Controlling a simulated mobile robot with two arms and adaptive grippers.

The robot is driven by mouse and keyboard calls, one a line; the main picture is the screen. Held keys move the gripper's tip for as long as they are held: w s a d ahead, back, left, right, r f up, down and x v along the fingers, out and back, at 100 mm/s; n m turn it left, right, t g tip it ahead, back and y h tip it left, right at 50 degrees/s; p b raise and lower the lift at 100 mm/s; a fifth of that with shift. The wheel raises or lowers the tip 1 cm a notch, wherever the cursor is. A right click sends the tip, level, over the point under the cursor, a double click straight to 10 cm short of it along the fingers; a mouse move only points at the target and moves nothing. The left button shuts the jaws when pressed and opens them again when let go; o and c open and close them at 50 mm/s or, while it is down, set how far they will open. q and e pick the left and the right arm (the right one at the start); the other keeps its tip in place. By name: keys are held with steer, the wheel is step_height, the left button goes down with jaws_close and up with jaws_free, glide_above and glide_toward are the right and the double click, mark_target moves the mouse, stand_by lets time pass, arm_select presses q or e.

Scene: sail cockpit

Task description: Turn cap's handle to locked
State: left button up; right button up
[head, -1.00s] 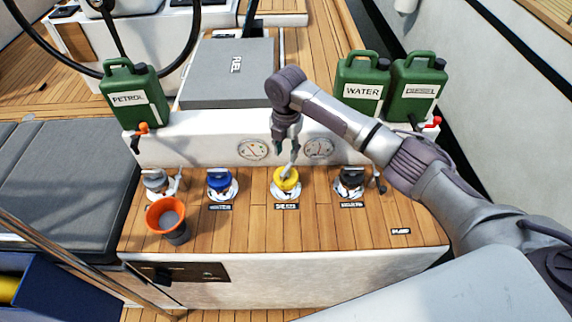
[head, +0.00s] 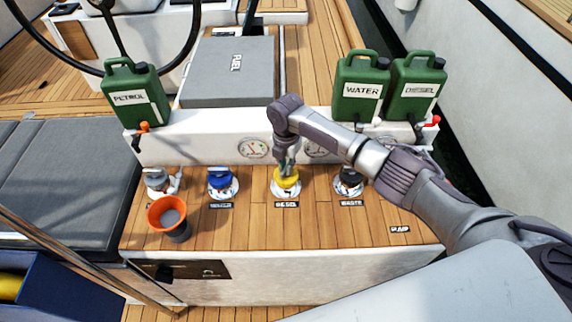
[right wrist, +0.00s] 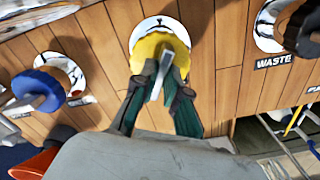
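In the right wrist view the yellow cap (right wrist: 160,48) has a thin grey upright handle (right wrist: 161,76). My right gripper (head: 287,168) is down at this cap from above. In the right wrist view the fingers of my right gripper (right wrist: 163,82) lie close on both sides of the handle and look shut on it. The handle is partly hidden between them. No locked mark can be made out. My left gripper is not in view.
An orange funnel (head: 167,213) is at the front left. Green canisters, labelled petrol (head: 136,95), water (head: 360,90) and diesel (head: 415,88), stand behind.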

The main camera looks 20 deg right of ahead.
steer(key=shift+r+m, duration=0.1)
steer(key=shift+m, duration=0.2)
jaws_close()
steer(key=m+p, duration=0.2)
steer(key=shift+m, duration=0.3)
steer(key=m+p, duration=0.2)
steer(key=m, duration=0.3)
steer(key=shift+m, duration=0.3)
steer(key=m+p, duration=0.2)
steer(key=m, duration=0.2)
steer(key=shift+m+p, duration=0.85)
steer(key=shift+m, duration=1.65)
steer(key=o, duration=0.7)
jaws_free()
